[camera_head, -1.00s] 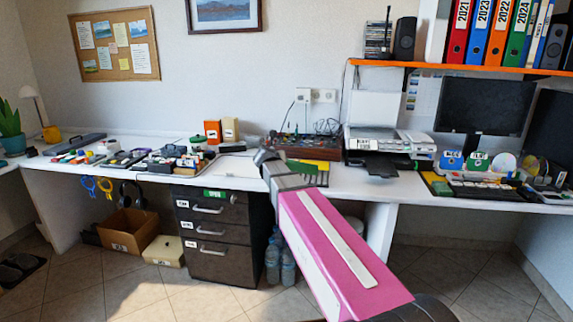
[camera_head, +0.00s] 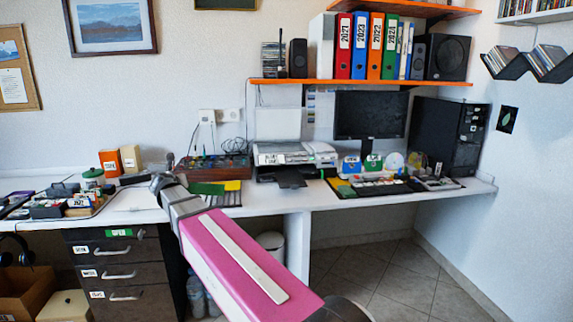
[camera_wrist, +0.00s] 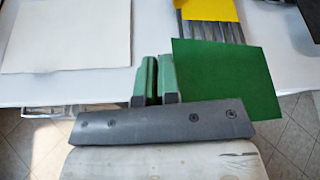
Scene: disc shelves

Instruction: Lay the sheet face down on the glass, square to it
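My gripper (camera_wrist: 157,78) is in the wrist view, above the desk's front edge. Its two green-faced fingers stand close together with a narrow gap, and I see nothing between them. A white, sheet-like rectangle (camera_wrist: 65,35) lies flat on the desk to the left, apart from the fingers; it also shows in the head view (camera_head: 135,198). A green sheet (camera_wrist: 228,80) is just right of the fingers; whether it touches them I cannot tell. The scanner-printer (camera_head: 290,155) stands on the desk with its white lid (camera_head: 278,123) raised. Its glass is hardly visible from here.
A yellow card (camera_wrist: 207,9) lies on dark slats beyond the green sheet. A control box (camera_head: 215,167) stands left of the scanner. Small boxes and trays crowd the desk's left part. An orange shelf (camera_head: 360,82) with binders hangs above the scanner.

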